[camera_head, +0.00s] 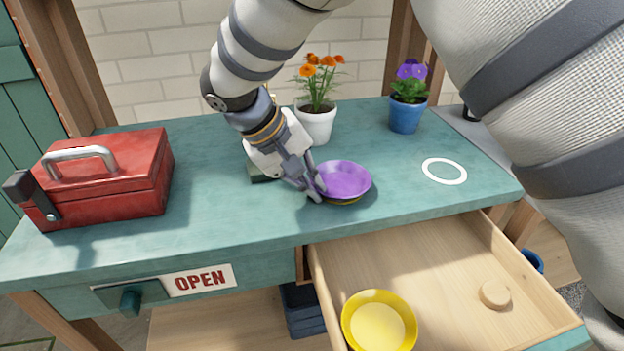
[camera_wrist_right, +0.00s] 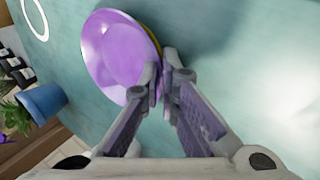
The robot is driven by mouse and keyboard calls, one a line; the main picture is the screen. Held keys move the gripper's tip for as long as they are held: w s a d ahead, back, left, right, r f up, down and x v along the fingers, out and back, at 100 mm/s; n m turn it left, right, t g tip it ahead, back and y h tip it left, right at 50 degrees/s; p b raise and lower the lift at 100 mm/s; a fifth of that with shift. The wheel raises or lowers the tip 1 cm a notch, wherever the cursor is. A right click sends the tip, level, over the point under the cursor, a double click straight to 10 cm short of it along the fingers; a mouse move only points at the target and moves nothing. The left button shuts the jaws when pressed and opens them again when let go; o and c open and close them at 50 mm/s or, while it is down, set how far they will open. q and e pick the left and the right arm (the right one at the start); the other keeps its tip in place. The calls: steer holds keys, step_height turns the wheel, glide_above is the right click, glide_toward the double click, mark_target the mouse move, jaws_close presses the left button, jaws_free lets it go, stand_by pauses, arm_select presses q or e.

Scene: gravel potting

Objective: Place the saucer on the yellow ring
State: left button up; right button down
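The purple saucer (camera_head: 343,178) is over the middle of the teal tabletop, and it fills the upper middle of the right wrist view (camera_wrist_right: 115,55). A thin yellow edge, likely the yellow ring (camera_head: 345,202), shows beneath its near side; the saucer hides the rest. I cannot tell whether the saucer touches it. My right gripper (camera_head: 316,190) is at the saucer's left rim. In the wrist view its fingertips (camera_wrist_right: 161,84) are close together, one inside and one outside the rim, shut on it. My left gripper is not in view.
A white ring (camera_head: 444,171) marks the table at right. Orange flowers in a white pot (camera_head: 316,123) and purple flowers in a blue pot (camera_head: 406,116) stand behind. A red toolbox (camera_head: 105,180) is at left. A yellow dish (camera_head: 379,322) is in the open drawer (camera_head: 440,270).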

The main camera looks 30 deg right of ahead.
steer(key=shift+f, duration=0.25)
steer(key=shift+s+a+f, duration=0.1)
steer(key=shift+s+f, duration=0.1)
steer(key=shift+f, duration=0.3)
steer(key=c, duration=1.7)
jaws_free()
steer(key=shift+f, duration=0.15)
steer(key=v, duration=1.2)
steer(key=shift+w+r, duration=0.1)
steer(key=shift+r, duration=0.25)
